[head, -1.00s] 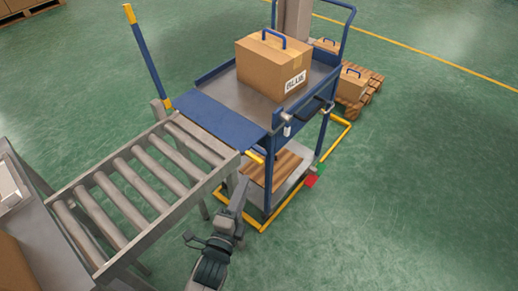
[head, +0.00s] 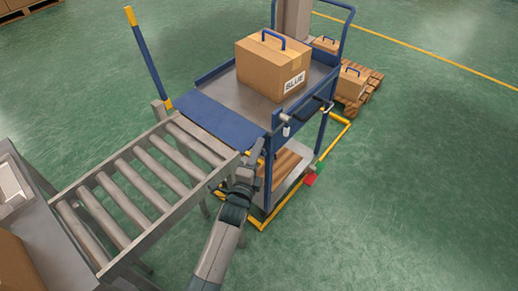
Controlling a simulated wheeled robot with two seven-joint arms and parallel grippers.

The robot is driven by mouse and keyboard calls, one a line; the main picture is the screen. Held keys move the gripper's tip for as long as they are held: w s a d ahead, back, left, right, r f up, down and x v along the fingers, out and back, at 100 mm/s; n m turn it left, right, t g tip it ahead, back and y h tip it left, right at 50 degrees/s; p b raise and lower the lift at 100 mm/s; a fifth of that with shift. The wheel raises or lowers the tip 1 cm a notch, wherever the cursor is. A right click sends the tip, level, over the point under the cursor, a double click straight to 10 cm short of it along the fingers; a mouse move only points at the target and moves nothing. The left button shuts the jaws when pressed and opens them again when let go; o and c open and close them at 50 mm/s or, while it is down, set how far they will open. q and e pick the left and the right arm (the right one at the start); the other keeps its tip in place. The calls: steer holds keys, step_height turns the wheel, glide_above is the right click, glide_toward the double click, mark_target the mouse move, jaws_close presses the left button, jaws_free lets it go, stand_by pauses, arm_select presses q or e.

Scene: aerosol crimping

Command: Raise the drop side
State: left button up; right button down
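The cart's drop side (head: 213,125) is a blue flap on the left of the cart's upper deck (head: 243,91). It lies lowered, sloping out toward the end of the roller conveyor. In the earlier frame a yellow grip shows at its near corner; my gripper now largely covers that spot. My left gripper (head: 254,158) is at this near corner, close to or touching it. Its fingertips are small and dark, and I cannot tell whether they are closed on anything. My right gripper is not in view.
A cardboard box (head: 272,66) marked BLUE, with a blue handle, stands on the deck. The roller conveyor (head: 137,187) is at left, with a blue post (head: 145,57) beyond it. A yellow floor frame (head: 284,203) surrounds the cart. Pallet boxes (head: 351,85) stand behind. Floor at right is clear.

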arm_select(q)
steer(key=shift+w+d, duration=0.1)
steer(key=shift+w, duration=0.1)
jaws_close()
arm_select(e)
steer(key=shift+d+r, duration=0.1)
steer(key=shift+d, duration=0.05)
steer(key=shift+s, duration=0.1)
